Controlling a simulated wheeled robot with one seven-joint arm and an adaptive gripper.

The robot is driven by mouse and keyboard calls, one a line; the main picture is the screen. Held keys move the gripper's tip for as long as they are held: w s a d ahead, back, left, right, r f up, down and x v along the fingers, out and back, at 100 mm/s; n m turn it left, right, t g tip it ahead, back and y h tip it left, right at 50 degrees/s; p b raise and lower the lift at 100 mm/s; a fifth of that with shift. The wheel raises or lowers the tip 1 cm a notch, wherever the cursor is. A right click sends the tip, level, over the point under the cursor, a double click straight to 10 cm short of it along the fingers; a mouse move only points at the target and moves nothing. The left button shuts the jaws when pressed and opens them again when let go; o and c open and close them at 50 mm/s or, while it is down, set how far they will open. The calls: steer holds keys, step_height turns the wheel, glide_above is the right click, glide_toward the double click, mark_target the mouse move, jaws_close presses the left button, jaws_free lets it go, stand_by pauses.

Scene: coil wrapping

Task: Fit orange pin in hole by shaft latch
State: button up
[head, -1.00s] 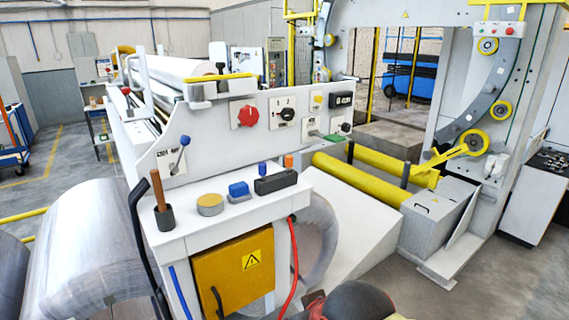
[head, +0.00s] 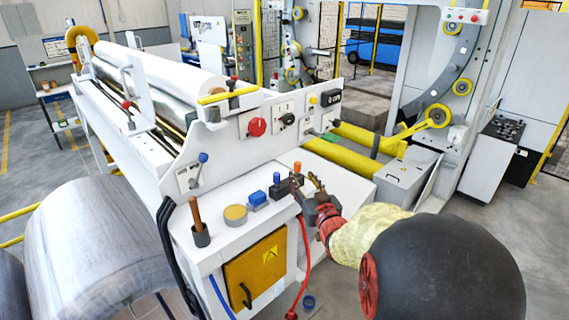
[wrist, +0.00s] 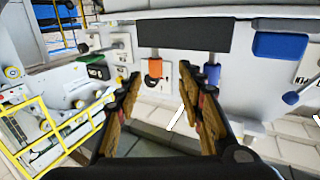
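The orange pin (head: 297,168) stands upright at the black block (head: 283,187) on the white bench, beside a blue pin (head: 277,180). In the wrist view the orange pin (wrist: 155,69) shows between my fingertips, with the blue pin (wrist: 212,74) outside the right finger. My gripper (wrist: 158,76) is open and empty; in the head view my gripper (head: 307,187) is just beside the pins. I cannot tell whether the fingers touch the orange pin. A dark post with a red part (head: 233,82), perhaps the shaft latch, stands at the roll's near end. I cannot make out the hole.
The control panel (head: 225,140) with knobs rises behind. A red hose (head: 304,250) hangs at the bench's right edge.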

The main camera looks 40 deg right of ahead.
mark_target(298, 171)
steer(key=shift+w+d+r, duration=0.15)
steer(key=shift+w+d, duration=0.05)
steer(key=shift+w, duration=0.15)
steer(key=shift+d+f+p+x, duration=0.1)
steer(key=shift+f+p+x, duration=0.15)
steer(key=shift+x, duration=0.9)
steer(key=shift+d+f+p+x, duration=0.1)
steer(key=shift+p+x, duration=0.15)
steer(key=shift+x, duration=0.9)
steer(key=shift+d+f+p+x, duration=0.1)
steer(key=shift+f+p+x, duration=0.15)
steer(key=shift+x, duration=0.9)
steer(key=shift+s, duration=0.1)
steer(key=shift+c, duration=0.4)
jaws_close()
